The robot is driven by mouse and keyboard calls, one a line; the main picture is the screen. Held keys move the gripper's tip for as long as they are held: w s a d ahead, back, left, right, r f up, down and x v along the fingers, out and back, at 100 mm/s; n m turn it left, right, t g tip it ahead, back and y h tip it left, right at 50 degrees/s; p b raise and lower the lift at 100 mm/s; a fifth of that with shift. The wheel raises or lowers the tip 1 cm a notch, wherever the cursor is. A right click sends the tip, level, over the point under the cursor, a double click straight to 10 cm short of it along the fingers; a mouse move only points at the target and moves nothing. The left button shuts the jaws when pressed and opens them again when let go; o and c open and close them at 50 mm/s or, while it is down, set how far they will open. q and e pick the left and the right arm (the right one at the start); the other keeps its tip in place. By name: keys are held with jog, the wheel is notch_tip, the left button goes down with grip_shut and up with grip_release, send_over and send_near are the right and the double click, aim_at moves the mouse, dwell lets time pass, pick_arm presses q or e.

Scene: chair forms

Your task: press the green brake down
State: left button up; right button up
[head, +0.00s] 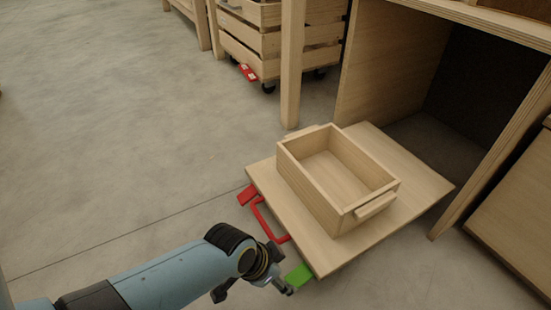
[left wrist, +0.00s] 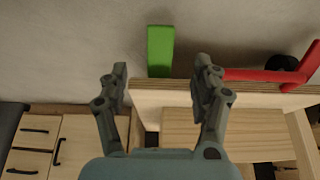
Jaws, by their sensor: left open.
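The green brake (head: 299,276) is a small tab at the near edge of a low wooden board (head: 390,232). In the left wrist view the green brake (left wrist: 161,50) sticks out from the board edge, ahead of and between the finger lines. My left gripper (head: 282,284) is close beside the green brake in the head view. In the left wrist view my left gripper (left wrist: 160,75) has its fingers spread apart with nothing between them. I cannot tell whether a finger touches the brake. My right gripper is out of view.
A red brake (head: 247,195) and a red handle (head: 268,222) sit on the board's left edge. An open wooden box (head: 340,178) stands on the board. A wooden cabinet opening lies behind, with a slatted crate (head: 265,40) further back. The floor at left is clear.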

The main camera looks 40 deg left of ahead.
pick_arm(q)
jog(key=shift+v, duration=1.2)
jog(key=shift+s, duration=0.15)
